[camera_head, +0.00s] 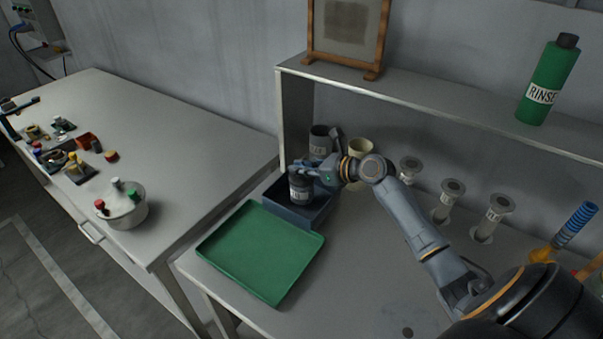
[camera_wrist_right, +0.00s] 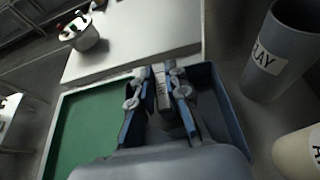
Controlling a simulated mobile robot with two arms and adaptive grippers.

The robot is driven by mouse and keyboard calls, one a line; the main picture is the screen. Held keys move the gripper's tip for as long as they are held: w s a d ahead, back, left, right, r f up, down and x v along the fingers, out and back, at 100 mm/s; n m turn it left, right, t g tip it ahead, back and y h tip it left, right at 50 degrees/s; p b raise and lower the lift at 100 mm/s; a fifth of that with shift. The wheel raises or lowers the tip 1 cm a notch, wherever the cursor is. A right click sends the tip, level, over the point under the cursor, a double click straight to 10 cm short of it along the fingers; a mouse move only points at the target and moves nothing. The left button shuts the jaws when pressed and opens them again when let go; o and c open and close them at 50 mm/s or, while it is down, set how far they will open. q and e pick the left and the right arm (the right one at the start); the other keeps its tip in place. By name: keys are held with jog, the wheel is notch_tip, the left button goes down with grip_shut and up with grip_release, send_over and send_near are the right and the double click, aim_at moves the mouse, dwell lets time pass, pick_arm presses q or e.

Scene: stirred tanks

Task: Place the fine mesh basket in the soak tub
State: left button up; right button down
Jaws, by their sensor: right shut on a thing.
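My right gripper (camera_head: 318,175) is shut on a small dark cylindrical basket (camera_head: 299,188) with a pale label too small to read surely. I take it to be the fine mesh basket. It looks upright, over or inside the dark blue soak tub (camera_head: 294,214); I cannot tell whether it touches the floor of the tub. In the right wrist view the basket (camera_wrist_right: 167,98) shows between the two fingers, with the tub (camera_wrist_right: 229,112) around and below. My left gripper is not in view.
A green tray (camera_head: 260,252) lies directly in front of the tub. A grey cup (camera_head: 320,141) and a cream cup (camera_head: 361,148) stand behind it. Several pale labelled holders (camera_head: 447,202) stand to the right. A shelf (camera_head: 430,105) carries a green rinse bottle (camera_head: 547,82).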

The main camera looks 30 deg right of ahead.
notch_tip(320, 180, down, 2)
jog(key=shift+f, duration=0.1)
jog(key=shift+s, duration=0.1)
jog(key=shift+f, duration=0.1)
jog(key=c, duration=1.3)
grip_release()
jog(key=shift+c, duration=0.2)
jog(key=b+v, duration=0.1)
jog(key=v, duration=1.1)
jog(key=shift+r, duration=0.25)
